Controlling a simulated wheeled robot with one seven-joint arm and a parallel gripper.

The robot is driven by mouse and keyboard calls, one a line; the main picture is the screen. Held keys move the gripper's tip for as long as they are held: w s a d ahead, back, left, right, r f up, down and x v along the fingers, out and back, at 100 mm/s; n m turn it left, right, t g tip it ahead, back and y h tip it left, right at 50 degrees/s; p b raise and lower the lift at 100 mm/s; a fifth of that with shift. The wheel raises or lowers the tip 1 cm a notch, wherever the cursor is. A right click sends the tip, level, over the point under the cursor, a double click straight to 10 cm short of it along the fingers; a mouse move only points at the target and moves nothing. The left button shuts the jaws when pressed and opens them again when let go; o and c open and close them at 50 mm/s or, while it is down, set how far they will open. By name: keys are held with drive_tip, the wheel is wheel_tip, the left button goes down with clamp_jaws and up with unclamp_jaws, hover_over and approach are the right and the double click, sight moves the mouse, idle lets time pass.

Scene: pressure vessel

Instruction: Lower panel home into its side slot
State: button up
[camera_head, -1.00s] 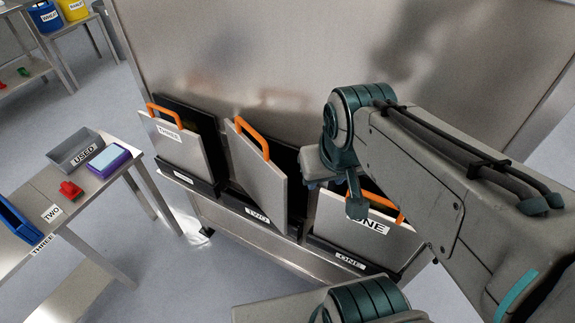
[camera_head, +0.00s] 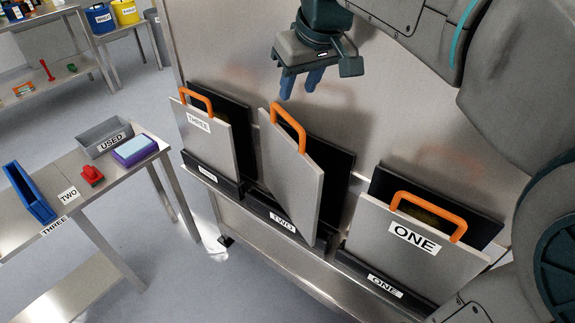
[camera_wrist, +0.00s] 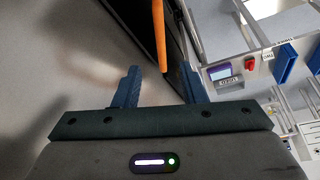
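Three grey panels with orange handles stand along the steel wall in black slots marked THREE, TWO and ONE. The middle panel (camera_head: 290,178) is skewed in the TWO slot (camera_head: 282,222), its side edge turned out and a dark opening showing behind it. The ONE panel (camera_head: 408,247) leans outward in the ONE slot (camera_head: 385,284), with black showing behind it. The THREE panel (camera_head: 207,140) stands in the THREE slot (camera_head: 207,174). My gripper (camera_head: 300,84) is open and empty, above the middle panel's handle (camera_head: 289,125). In the wrist view, an orange handle (camera_wrist: 159,35) lies beyond my spread fingers.
A steel table (camera_head: 110,192) at left holds a grey USED tray (camera_head: 103,137), a purple-blue block (camera_head: 134,150), a red item (camera_head: 91,175) and a blue holder (camera_head: 28,192). Open floor lies between table and slots. The steel wall rises behind the panels.

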sight(286, 120)
drive_tip(key=x, duration=1.1)
drive_tip(key=shift+w+a+f, duration=0.1)
drive_tip(key=shift+a+f, duration=0.1)
drive_tip(key=shift+f, duration=0.4)
drive_tip(key=shift+f, duration=0.25)
clamp_jaws()
drive_tip(key=shift+w+r, duration=0.1)
idle(1.1)
